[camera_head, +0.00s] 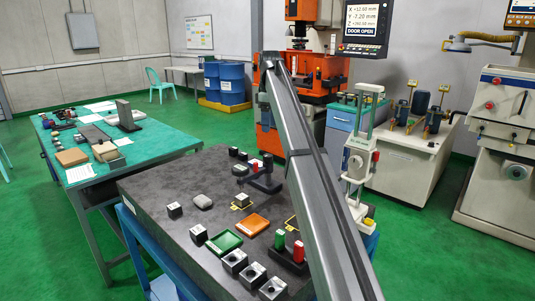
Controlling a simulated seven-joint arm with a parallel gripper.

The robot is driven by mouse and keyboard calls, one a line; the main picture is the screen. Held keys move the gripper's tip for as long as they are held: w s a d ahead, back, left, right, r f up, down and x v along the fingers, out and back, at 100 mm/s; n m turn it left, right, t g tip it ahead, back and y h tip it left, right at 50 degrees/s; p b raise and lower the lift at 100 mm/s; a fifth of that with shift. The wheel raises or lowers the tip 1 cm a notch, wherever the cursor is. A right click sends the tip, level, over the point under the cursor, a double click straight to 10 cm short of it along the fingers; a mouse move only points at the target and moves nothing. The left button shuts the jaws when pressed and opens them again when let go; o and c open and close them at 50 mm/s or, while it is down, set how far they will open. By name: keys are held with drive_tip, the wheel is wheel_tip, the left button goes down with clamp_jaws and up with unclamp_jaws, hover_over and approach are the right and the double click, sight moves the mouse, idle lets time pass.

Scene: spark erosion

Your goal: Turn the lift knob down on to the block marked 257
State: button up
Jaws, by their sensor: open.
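A small dark stand (267,183) with an upright post stands on the dark stone-like table, left of my arm. A small red part (254,163) shows beside its post; I cannot tell whether this is the lift knob. A small dark block with a pale top (241,199) is in front of the stand, at a yellow outline. Other small blocks are a dark one (174,210) at the left and one (198,234) near the green tray. Their numbers are too small to read, so I cannot tell which is 257. My gripper is not in view.
My grey arm link crosses the picture and hides part of the table's right side. A green tray (224,243), an orange tray (251,225), larger holed blocks (235,262) and green and red cylinders (280,240) crowd the front. A grey rounded object (203,202) lies behind.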

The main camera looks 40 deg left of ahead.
sight(268, 155)
drive_tip(key=f, duration=0.4)
drive_tip(key=w+a+f, duration=0.1)
drive_tip(key=f, duration=0.4)
drive_tip(key=a+f, duration=0.1)
drive_tip(key=f, duration=0.3)
drive_tip(key=shift+w+a+f, duration=0.2)
drive_tip(key=shift+w+f, duration=0.05)
drive_tip(key=shift+w, duration=0.1)
drive_tip(key=shift+c, duration=0.5)
drive_tip(key=c, duration=1)
